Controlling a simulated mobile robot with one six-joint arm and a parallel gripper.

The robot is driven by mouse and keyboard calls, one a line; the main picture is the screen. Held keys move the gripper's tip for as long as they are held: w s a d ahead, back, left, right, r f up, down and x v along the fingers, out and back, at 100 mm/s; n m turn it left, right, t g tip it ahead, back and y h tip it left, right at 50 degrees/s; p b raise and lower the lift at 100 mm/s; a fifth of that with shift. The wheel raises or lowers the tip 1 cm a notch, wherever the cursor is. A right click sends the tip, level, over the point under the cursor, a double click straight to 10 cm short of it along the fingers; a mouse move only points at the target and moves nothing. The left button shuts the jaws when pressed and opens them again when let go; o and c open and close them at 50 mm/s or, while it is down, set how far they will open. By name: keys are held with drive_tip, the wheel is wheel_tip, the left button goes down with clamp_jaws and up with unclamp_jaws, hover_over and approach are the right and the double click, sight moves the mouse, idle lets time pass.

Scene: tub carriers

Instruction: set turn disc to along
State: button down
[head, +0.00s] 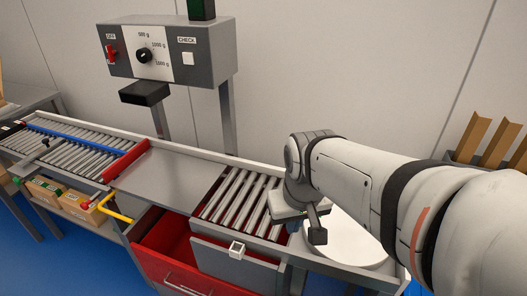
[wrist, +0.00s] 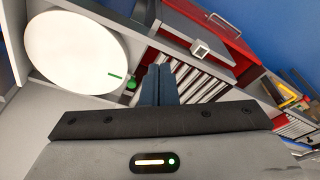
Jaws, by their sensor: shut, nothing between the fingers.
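The turn disc (head: 352,248) is a flat white round plate at the right end of the conveyor bench, partly hidden by my arm in the head view. In the wrist view the disc (wrist: 75,48) fills the upper left and carries a short green line near its lower right edge. A small green dot (wrist: 131,84) lies just off the rim, close to that line. My gripper (head: 317,238) points down near the disc's left side. In the wrist view its fingers (wrist: 159,82) are together and empty, right of the disc; I cannot tell their height above the bench.
A roller section (head: 240,200) lies left of the disc. Below it stand an open red drawer (head: 165,245) and a grey drawer front with a square handle (head: 237,250). A yellow lever (head: 118,213) juts out farther left. A grey control box (head: 165,52) stands behind the bench.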

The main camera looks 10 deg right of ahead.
drive_tip(key=w+d+f+m+g+p, duration=0.15)
drive_tip(key=w+d, duration=0.35)
drive_tip(key=w, duration=0.8)
drive_tip(key=w+d+f+m+g, duration=0.1)
drive_tip(key=w+d+m+g, duration=0.3)
drive_tip(key=w, duration=0.9)
drive_tip(key=w+d+f+y, duration=0.2)
drive_tip(key=w+d+f, duration=0.35)
drive_tip(key=f, duration=0.25)
drive_tip(key=shift+n, duration=0.25)
drive_tip(key=x, duration=0.3)
drive_tip(key=p+x, duration=0.1)
drive_tip(key=x, duration=0.4)
drive_tip(key=shift+s+d+f+p, duration=0.2)
drive_tip(key=shift+f+p, duration=0.1)
drive_tip(key=shift+f, duration=0.1)
drive_tip(key=s, duration=0.1)
drive_tip(key=a, duration=0.1)
drive_tip(key=s, duration=0.1)
drive_tip(key=shift+s+a+f+p, duration=0.15)
drive_tip(key=shift+s+f+p, duration=0.1)
drive_tip(key=shift+s+p, duration=0.1)
drive_tip(key=shift+s+a+f, duration=0.2)
drive_tip(key=shift+s, duration=0.25)
